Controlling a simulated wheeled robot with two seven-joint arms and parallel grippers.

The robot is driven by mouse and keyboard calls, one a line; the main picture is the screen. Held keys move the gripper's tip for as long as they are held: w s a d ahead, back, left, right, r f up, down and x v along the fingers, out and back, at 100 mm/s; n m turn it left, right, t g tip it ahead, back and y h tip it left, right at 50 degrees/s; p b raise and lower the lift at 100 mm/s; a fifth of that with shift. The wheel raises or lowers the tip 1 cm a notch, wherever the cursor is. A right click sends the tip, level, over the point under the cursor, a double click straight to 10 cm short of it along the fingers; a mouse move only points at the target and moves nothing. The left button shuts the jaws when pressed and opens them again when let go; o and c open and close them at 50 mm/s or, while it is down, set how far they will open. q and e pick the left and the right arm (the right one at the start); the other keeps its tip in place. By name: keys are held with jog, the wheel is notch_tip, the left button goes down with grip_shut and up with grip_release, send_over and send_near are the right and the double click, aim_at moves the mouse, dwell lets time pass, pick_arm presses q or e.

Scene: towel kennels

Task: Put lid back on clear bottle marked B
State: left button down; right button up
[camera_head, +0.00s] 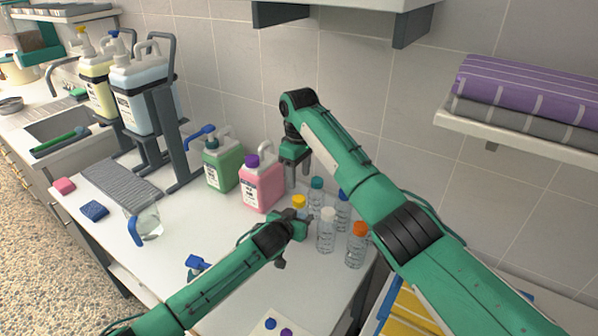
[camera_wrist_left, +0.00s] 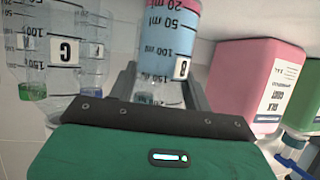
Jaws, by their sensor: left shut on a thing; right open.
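In the left wrist view, a clear graduated bottle (camera_wrist_left: 165,45) stands between my left gripper's fingers (camera_wrist_left: 162,88); its label mark is small and may be a B. Pink and blue show in or through it, and its neck end is hidden by the gripper. In the head view, my left gripper (camera_head: 302,224) is shut beside a yellow cap (camera_head: 299,201), whose bottle is mostly hidden. My right gripper (camera_head: 292,170) is open and empty, pointing down behind the bottles. I cannot make out a loose lid for bottle B.
Clear bottles with white (camera_head: 327,235), orange (camera_head: 355,250), teal (camera_head: 317,184) and blue (camera_head: 343,196) caps crowd close by. Pink (camera_head: 262,188) and green (camera_head: 222,168) jugs stand behind. A clear jug (camera_head: 148,222) and blue item (camera_head: 196,265) are left. A dotted card (camera_head: 265,331) lies in front.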

aim_at(299, 198)
notch_tip(299, 198, down, 8)
jog(key=shift+r, duration=0.15)
dwell(0.4)
jog(key=c, duration=1)
jog(key=o, duration=1.2)
jog(key=shift+c, duration=0.2)
notch_tip(299, 198, up, 12)
